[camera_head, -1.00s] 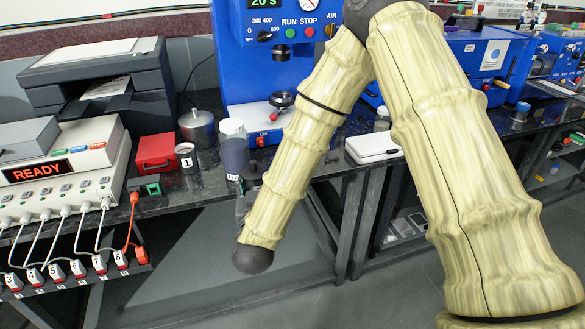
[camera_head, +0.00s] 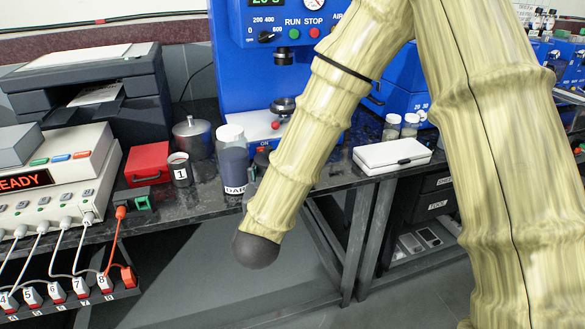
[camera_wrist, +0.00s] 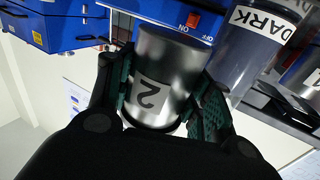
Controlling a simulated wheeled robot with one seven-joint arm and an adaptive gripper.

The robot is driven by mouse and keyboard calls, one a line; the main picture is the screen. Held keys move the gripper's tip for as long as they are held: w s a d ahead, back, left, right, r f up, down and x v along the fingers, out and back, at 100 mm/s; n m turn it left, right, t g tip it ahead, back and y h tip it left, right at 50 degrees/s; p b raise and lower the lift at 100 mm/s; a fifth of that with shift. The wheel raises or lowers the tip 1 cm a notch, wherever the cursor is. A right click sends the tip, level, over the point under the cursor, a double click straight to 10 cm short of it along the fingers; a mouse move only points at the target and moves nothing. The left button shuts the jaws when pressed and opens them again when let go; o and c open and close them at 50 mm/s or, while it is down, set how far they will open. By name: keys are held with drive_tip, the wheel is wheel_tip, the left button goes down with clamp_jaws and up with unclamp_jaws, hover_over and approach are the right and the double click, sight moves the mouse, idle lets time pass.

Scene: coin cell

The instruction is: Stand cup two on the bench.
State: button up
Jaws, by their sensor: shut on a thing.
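Cup two is a shiny metal cup with a white "2" label (camera_wrist: 152,94). In the wrist view it sits between the two green-padded fingers of my gripper (camera_wrist: 165,90), which is shut on it. The label appears upside down in this view. In the head view my forearm hides most of the gripper and the cup. The black bench (camera_head: 205,206) runs along behind my arm. I cannot tell whether the cup's base touches the bench.
Cup one (camera_head: 180,170) stands on the bench beside a red box (camera_head: 147,164). A jar labelled DARK (camera_head: 232,160) stands close to my gripper, before the blue press (camera_head: 235,80). A white case (camera_head: 392,155) lies to the right, with some bare bench to its left.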

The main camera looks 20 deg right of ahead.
drive_tip(key=w+d, duration=0.3)
drive_tip(key=w+d+f, duration=0.1)
drive_tip(key=w+d, duration=0.5)
drive_tip(key=w, duration=0.1)
drive_tip(key=shift+f+b, duration=0.15)
drive_tip(key=shift+b, duration=0.2)
drive_tip(key=shift+f+b, duration=0.3)
drive_tip(key=shift+f, duration=1.4)
drive_tip(key=o, duration=1.3)
drive_tip(key=shift+s+f, duration=0.1)
drive_tip(key=shift+f, duration=0.05)
drive_tip(key=shift+c, duration=0.2)
drive_tip(key=shift+r, duration=0.2)
drive_tip(key=v, duration=1.2)
